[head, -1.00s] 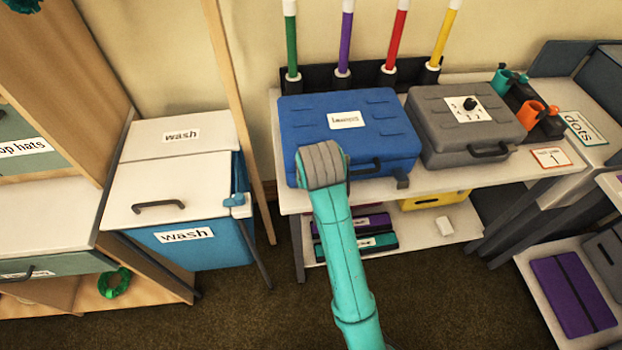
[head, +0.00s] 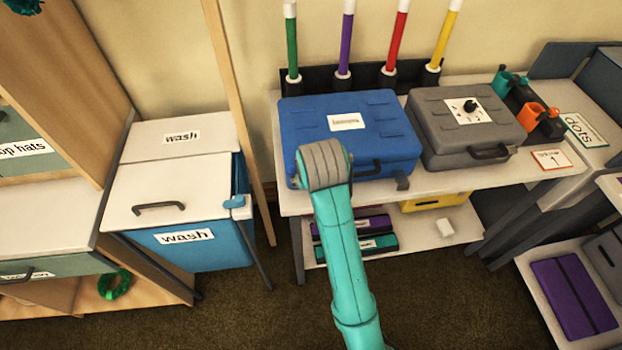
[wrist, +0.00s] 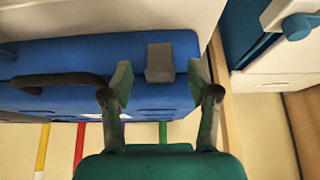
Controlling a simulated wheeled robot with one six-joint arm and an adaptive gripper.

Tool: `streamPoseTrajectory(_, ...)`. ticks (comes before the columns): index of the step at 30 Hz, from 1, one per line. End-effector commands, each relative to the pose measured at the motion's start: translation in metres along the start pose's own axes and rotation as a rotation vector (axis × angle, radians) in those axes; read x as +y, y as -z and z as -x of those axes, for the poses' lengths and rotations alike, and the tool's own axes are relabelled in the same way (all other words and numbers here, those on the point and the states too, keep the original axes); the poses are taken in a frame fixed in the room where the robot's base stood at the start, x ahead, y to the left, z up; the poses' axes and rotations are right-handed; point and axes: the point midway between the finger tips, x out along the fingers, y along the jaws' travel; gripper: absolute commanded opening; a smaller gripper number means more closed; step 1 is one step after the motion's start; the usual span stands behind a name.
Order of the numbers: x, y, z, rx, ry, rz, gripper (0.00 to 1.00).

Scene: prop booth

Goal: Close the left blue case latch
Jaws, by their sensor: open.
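The blue case (head: 290,118) lies lid-down on the white table, with a white label on top and a dark handle (head: 368,168) on its front. In the wrist view, which shows the case upside down, the grey left latch (wrist: 160,62) is on the case front (wrist: 130,58). My gripper (wrist: 159,76) is open, its fingers on either side of the latch. I cannot tell whether they touch it.
A grey case (head: 430,140) stands close on the right, with colored sticks in a rack behind. A wash bin (head: 170,190) stands to the left, past a wooden post (head: 240,120). A lower shelf holds a yellow box (head: 435,200). Brown floor is open in front.

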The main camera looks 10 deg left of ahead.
Motion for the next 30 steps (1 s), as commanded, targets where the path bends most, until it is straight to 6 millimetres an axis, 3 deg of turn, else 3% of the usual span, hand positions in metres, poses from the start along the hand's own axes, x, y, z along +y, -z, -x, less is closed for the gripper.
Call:
streamPoseTrajectory(6, 0.000, 0.001, 0.034, 0.003, 0.000, 0.000, 0.60)
streamPoseTrajectory(11, 0.000, 0.001, 0.047, 0.002, 0.000, 0.000, 0.60)
streamPoseTrajectory(30, 0.001, -0.002, 0.048, 0.002, 0.000, -0.001, 0.60)
